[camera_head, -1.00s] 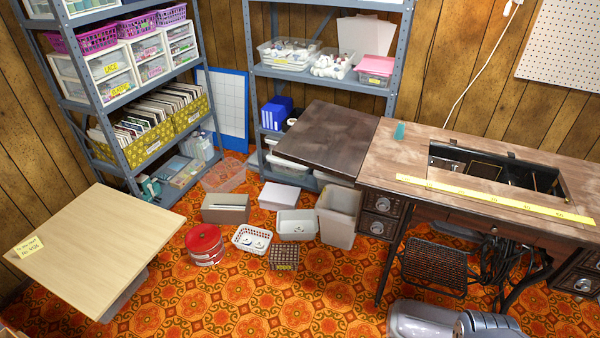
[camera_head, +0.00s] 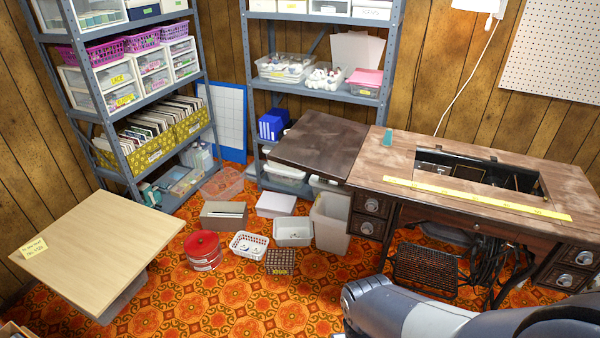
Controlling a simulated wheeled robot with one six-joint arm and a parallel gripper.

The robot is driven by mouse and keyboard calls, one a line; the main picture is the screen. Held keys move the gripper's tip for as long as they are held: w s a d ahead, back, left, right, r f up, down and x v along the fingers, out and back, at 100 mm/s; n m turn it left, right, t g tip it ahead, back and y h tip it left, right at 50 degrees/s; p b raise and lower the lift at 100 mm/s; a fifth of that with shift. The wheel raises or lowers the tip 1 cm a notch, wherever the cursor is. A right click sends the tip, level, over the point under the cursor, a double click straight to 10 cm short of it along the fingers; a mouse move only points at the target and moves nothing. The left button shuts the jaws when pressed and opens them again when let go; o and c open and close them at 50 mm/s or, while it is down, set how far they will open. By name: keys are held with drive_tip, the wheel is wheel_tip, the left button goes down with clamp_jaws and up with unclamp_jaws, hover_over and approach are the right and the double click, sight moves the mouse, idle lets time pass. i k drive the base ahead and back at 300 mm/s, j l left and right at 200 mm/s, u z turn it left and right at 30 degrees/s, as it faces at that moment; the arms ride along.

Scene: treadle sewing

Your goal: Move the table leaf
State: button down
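The dark brown table leaf (camera_head: 320,142) extends level from the left end of the treadle sewing table (camera_head: 365,172). It looks flat and hinged out beside the tabletop, though the joint is too small to make out. The tabletop has an open rectangular well (camera_head: 480,172) and a yellow measuring strip (camera_head: 470,198) along its front. My arm shows at the lower right, in front of the table. My gripper is not in view.
A metal shelf (camera_head: 310,93) stands behind the leaf. A light wooden table (camera_head: 100,245) is at left, with patterned floor between.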

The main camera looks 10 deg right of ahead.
sight(321, 144)
drive_tip(key=i+l, duration=0.25)
drive_tip(key=i, duration=0.2)
drive_tip(key=i+l+u, duration=0.1)
drive_tip(key=i, duration=0.35)
drive_tip(key=l, duration=0.1)
